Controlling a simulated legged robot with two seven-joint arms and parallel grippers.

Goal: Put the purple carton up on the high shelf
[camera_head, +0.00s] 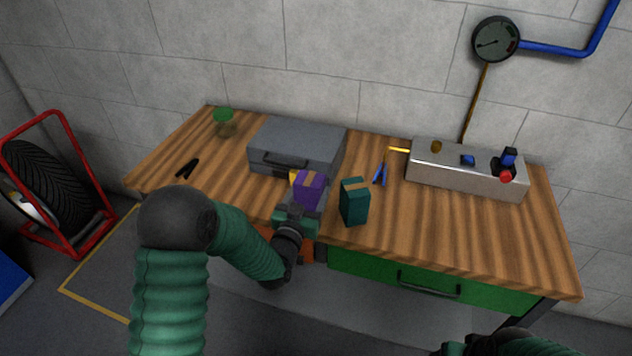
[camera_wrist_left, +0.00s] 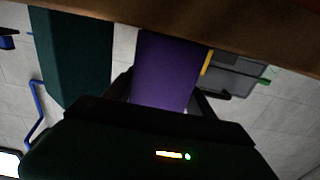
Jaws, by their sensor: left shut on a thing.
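The purple carton (camera_head: 309,188) with a tan strip on top is near the front edge of the workbench, in front of the grey toolbox. My left gripper (camera_head: 298,211) is shut on it. In the left wrist view the purple carton (camera_wrist_left: 168,72) fills the space between the fingers, and its far end meets the wooden edge in the picture. I cannot tell whether it touches the bench. No high shelf shows in either view. Part of my right arm shows at the bottom right of the head view, but its fingers do not.
A teal carton (camera_head: 354,203) stands close to the right of the purple one. The grey toolbox (camera_head: 297,146) is behind. Blue-handled pliers (camera_head: 381,173), a metal control box (camera_head: 467,170) and a green-topped jar (camera_head: 225,122) are on the workbench (camera_head: 450,235). Its right front is clear.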

